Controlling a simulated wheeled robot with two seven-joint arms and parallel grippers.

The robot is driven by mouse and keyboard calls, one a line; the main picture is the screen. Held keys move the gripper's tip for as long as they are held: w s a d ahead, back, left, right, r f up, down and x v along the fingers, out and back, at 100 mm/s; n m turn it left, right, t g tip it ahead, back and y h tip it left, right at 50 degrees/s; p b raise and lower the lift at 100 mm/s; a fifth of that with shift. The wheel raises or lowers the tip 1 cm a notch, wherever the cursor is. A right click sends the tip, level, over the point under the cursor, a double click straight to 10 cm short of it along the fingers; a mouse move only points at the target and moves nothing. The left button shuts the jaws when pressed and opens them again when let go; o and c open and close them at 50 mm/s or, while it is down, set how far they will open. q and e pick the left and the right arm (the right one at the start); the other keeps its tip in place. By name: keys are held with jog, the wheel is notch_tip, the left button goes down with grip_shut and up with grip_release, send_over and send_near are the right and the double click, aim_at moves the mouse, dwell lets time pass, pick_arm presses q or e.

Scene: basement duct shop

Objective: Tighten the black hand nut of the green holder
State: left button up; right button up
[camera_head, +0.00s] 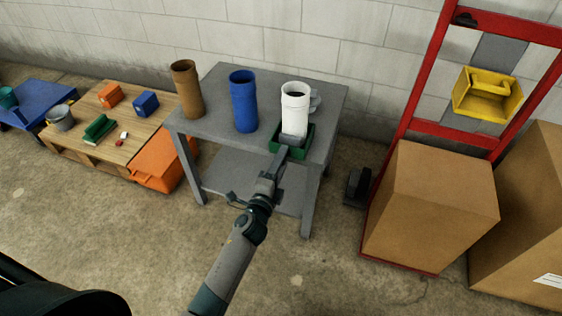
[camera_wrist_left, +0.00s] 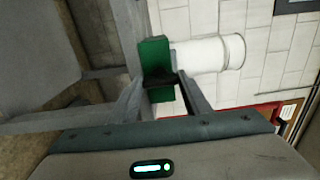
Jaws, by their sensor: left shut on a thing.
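The green holder (camera_head: 305,140) sits at the front right corner of a grey table, with a white cylinder (camera_head: 295,112) standing in it. My left gripper (camera_head: 290,141) reaches the front of the holder from below. In the left wrist view the holder (camera_wrist_left: 154,54) and the white cylinder (camera_wrist_left: 212,53) appear turned sideways. The black hand nut (camera_wrist_left: 158,83) shows there between the fingers of my left gripper (camera_wrist_left: 160,88), which is shut on it. The gripper hides the nut in the head view. My right gripper is not in view.
The grey table (camera_head: 212,108) also bears a blue cylinder (camera_head: 243,102) and a brown cylinder (camera_head: 187,90). A low wooden platform (camera_head: 73,133) with small objects stands at left. Cardboard boxes (camera_head: 430,205) and a red rack (camera_head: 412,105) stand at right. The floor in front is mostly clear.

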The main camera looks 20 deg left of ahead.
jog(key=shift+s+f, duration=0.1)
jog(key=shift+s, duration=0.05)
pick_arm(q)
jog(key=o, duration=1)
jog(key=shift+o, duration=0.2)
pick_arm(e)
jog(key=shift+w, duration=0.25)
pick_arm(q)
jog(key=s, duration=1.7)
jog(key=shift+s+a+b, duration=0.2)
jog(key=shift+a+b, duration=0.05)
jog(key=shift+b, duration=0.05)
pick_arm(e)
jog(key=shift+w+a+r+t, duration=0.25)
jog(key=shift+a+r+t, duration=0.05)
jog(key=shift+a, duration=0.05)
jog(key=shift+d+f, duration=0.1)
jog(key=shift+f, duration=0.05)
